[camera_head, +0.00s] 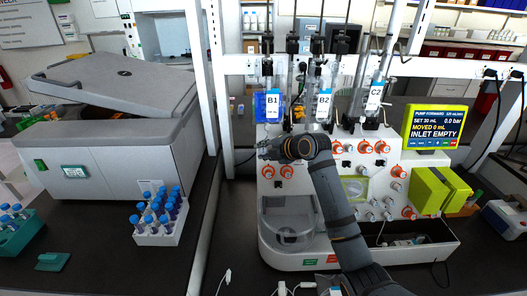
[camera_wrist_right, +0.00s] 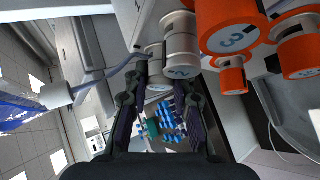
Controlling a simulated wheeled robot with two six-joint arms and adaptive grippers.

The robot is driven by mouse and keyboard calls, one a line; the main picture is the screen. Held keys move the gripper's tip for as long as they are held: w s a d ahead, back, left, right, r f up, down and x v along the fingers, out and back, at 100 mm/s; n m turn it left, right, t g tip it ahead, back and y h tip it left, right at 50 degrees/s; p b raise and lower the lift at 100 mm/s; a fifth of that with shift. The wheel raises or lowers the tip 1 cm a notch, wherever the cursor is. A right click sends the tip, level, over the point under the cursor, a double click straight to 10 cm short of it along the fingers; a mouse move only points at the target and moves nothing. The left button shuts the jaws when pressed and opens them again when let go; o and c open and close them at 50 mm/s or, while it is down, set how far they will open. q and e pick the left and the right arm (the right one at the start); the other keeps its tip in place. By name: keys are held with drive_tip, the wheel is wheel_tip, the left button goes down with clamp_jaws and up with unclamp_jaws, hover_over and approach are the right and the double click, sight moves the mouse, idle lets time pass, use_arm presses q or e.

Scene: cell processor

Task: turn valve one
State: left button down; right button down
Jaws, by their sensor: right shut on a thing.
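My right gripper (camera_head: 266,149) reaches across the front of the white cell processor (camera_head: 300,262), at the left end of its upper row of valves. In the right wrist view, its two dark fingers (camera_wrist_right: 163,72) are closed around a pale round knob (camera_wrist_right: 157,78) on the machine. I cannot read a number on this knob. A white cylinder with a dark mark (camera_wrist_right: 181,56) sits beside the fingers. An orange valve marked 3 (camera_wrist_right: 231,38) is just to the right, apart from the fingers. The arm hides part of the panel. My left gripper is not in view.
Several orange valves (camera_head: 382,147) line the panel. Bags labelled B1 (camera_head: 272,105), B2 (camera_head: 324,102) and C2 (camera_head: 375,98) hang above. A screen (camera_head: 434,127) reads "INLET EMPTY". A centrifuge (camera_head: 110,150) and a rack of blue-capped tubes (camera_head: 158,238) stand left.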

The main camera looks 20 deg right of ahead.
drive_tip(key=c, duration=1.1)
unclamp_jaws()
drive_tip(key=shift+w, duration=0.1)
drive_tip(key=shift+d, duration=0.1)
drive_tip(key=v, duration=1.2)
drive_tip(key=shift+f, duration=0.1)
